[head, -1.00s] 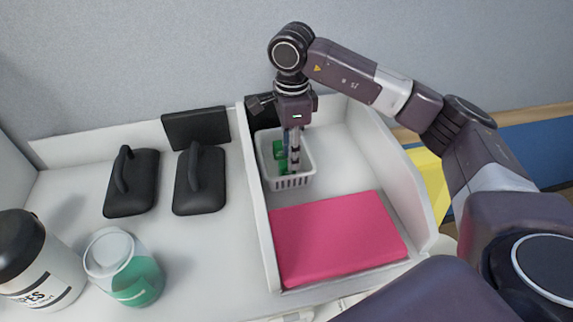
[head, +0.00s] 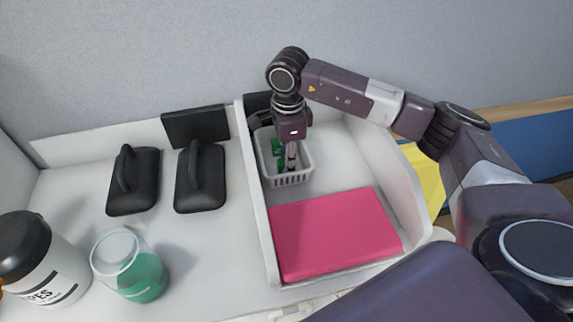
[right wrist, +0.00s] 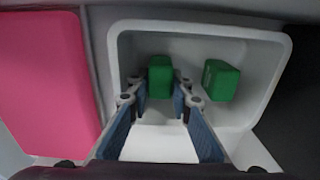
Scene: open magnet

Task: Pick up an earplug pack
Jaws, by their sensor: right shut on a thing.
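Two green earplug packs lie in a small white basket (head: 290,181) at the back of the white compartment. In the right wrist view one earplug pack (right wrist: 160,77) is between the fingertips of my right gripper (right wrist: 160,92), which is shut on it. The other earplug pack (right wrist: 221,80) lies apart, to the right, inside the basket (right wrist: 268,42). In the head view my right gripper (head: 289,162) reaches down into the basket and partly hides the packs; some green (head: 277,147) shows beside it. My left gripper is not in view.
A pink box (head: 335,232) fills the front of the compartment. Low white walls (head: 255,190) bound it. Two black handled objects (head: 133,182) (head: 200,180), a glass jar with green content (head: 135,270) and a black-capped bottle (head: 35,265) stand to the left.

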